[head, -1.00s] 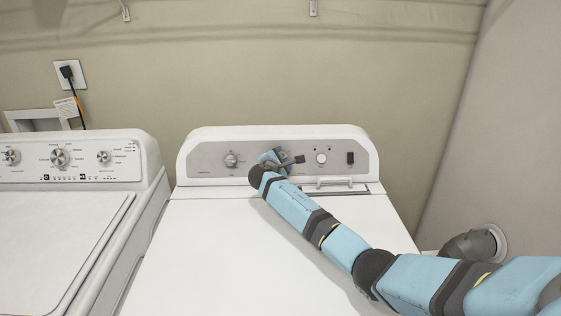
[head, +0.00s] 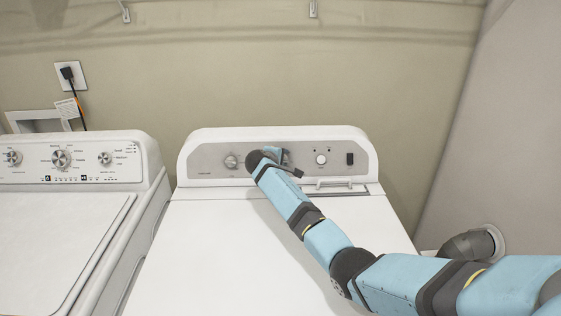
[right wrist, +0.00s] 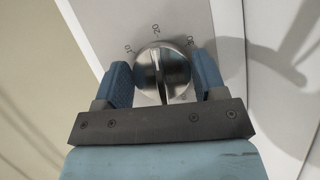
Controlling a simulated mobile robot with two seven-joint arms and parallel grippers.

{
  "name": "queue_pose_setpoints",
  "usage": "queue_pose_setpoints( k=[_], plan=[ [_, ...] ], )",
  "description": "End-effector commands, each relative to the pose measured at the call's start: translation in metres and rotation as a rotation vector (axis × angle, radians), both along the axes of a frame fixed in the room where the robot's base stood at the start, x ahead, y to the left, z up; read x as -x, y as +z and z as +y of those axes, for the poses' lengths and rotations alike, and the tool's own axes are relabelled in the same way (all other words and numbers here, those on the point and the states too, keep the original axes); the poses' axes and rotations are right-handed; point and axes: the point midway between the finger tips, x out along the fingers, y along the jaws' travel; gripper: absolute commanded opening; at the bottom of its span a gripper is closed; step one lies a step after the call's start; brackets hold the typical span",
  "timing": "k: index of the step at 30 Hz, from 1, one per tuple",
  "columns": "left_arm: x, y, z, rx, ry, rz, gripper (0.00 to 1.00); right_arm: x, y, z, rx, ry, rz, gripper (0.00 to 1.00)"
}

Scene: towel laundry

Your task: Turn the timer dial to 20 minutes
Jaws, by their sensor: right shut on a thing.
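The timer dial (right wrist: 163,72) is a round silver knob with a raised ridge, on the grey control panel. The numbers 10, 20 and 30 are printed around it. The ridge's upper end points roughly at the 20 label (right wrist: 157,32). My right gripper (right wrist: 165,78) is shut on the dial, with one blue finger on each side of its rim. In the head view my right gripper (head: 281,158) is at the middle of the panel and hides the dial. My left gripper is not in view.
The panel also holds a left knob (head: 231,161), a small round white knob (head: 321,159) and a black switch (head: 350,158). The white machine's top (head: 220,250) is clear apart from my arm. A second white machine (head: 60,230) stands to the left.

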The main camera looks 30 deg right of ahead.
Motion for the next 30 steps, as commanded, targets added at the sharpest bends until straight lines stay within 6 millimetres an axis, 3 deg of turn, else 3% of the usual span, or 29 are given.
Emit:
queue_pose_setpoints(
  k=[15,16,18,19,30],
  plan=[
    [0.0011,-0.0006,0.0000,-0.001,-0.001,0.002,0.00,0.0001,-0.0004,-0.0002,-0.015,-0.008,-0.008,0.41],
    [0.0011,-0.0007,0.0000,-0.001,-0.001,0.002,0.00,0.0001,-0.0003,-0.0003,-0.015,-0.008,-0.008,0.69],
    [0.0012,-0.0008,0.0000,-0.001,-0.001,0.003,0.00,0.0001,-0.0003,-0.0003,-0.015,-0.008,-0.008,0.85],
    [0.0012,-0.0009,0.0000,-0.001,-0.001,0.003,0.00,0.0001,-0.0003,-0.0003,-0.015,-0.008,-0.008,0.89],
    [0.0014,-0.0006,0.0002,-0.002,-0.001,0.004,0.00,0.0025,0.0032,0.0054,-0.014,-0.007,-0.011,0.89]
  ],
)
